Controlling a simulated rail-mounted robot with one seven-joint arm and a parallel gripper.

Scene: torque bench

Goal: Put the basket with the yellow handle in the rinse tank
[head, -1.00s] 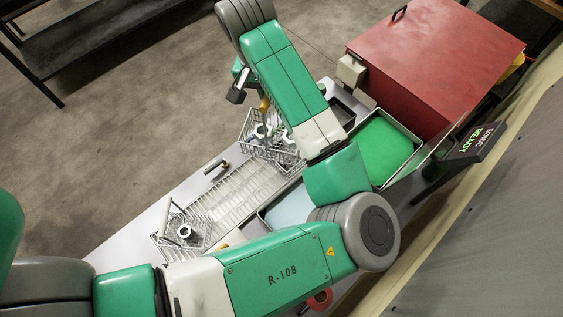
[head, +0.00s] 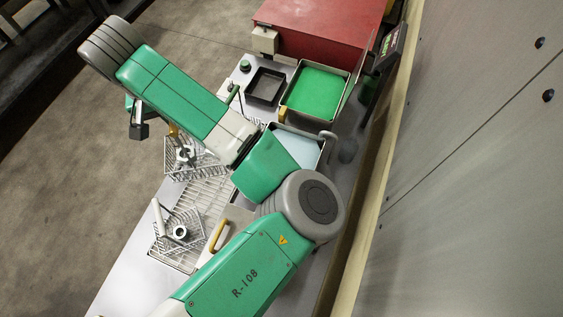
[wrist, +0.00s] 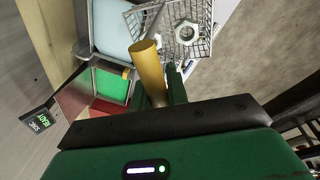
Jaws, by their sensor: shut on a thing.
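The wire basket with the yellow handle (head: 183,160) is beyond the far end of the draining rack in the head view, near the bench's left edge. It also shows in the wrist view (wrist: 207,42), with a metal nut in it. My gripper (wrist: 165,88) is shut on the upright yellow handle (wrist: 148,65). In the head view my arm hides most of the grip. I cannot tell how far the basket is above the bench. A tank of pale blue liquid (head: 305,150) is to its right, partly behind my arm. A tank of green liquid (head: 315,92) stands beyond.
A second wire basket with a pale handle (head: 178,233) sits on the near end of the rack (head: 208,196). A pale lid with a yellow grip (head: 219,236) is beside it. A black tray (head: 265,87), red cabinet (head: 320,28) and wall (head: 470,160) are around the tanks.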

